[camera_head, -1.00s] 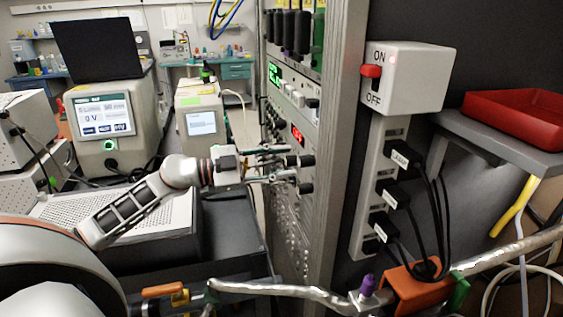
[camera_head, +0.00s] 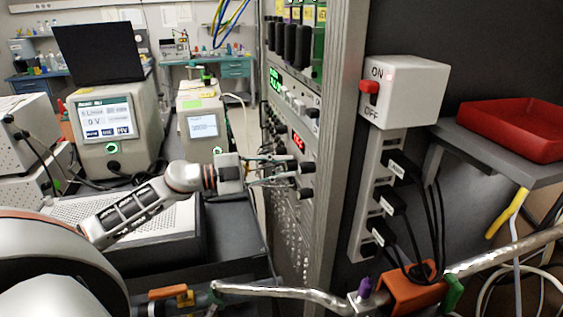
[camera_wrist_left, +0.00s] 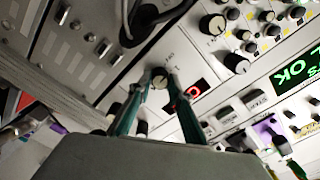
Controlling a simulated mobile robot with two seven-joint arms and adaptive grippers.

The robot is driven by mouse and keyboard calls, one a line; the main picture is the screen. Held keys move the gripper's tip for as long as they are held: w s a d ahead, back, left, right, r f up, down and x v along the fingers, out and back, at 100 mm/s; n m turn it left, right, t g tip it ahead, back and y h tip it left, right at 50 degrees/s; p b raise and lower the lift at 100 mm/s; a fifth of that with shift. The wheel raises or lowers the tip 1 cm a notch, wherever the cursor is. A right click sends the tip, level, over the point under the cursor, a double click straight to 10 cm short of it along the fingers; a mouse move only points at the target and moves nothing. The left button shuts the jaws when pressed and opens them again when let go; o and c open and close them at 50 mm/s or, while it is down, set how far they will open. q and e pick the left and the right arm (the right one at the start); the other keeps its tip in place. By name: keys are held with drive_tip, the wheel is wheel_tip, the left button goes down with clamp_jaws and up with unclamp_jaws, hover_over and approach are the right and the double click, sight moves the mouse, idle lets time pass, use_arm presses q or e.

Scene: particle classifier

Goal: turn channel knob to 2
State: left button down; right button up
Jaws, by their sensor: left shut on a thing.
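My left gripper (camera_head: 294,169) reaches in from the left to the front panel of the instrument rack (camera_head: 290,215). In the left wrist view its two green-grey fingers come together on a small round knob (camera_wrist_left: 160,78), with the knob between the tips. A small red display (camera_wrist_left: 195,91) sits beside this knob, partly behind one finger. In the head view the red display (camera_head: 298,141) is just above the gripper. Black knobs (camera_head: 306,167) stand out at the fingertips. The channel marking and the knob's setting are too small to read. My right gripper is not in view.
A larger black knob (camera_wrist_left: 212,25) and several others sit near the held one. A green display (camera_head: 275,80) is higher on the rack. An ON/OFF switch box (camera_head: 415,90) and plugged power strip are right of the rack post. A red tray (camera_head: 515,128) rests farther right.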

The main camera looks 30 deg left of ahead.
use_arm(q)
drive_tip(key=shift+m, duration=1)
drive_tip(key=m, duration=0.2)
drive_tip(key=shift+f+m+b, duration=0.15)
drive_tip(key=shift+m+b, duration=0.15)
drive_tip(key=shift+b, duration=0.1)
drive_tip(key=shift+m+b, duration=2.1)
drive_tip(key=shift+m, duration=2.9)
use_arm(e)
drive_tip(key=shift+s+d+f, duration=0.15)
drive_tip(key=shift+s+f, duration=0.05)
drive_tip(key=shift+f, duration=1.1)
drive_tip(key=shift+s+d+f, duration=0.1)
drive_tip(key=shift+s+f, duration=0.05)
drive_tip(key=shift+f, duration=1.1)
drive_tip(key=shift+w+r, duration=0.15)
use_arm(q)
drive_tip(key=c, duration=1.8)
unclamp_jaws()
drive_tip(key=shift+c, duration=0.2)
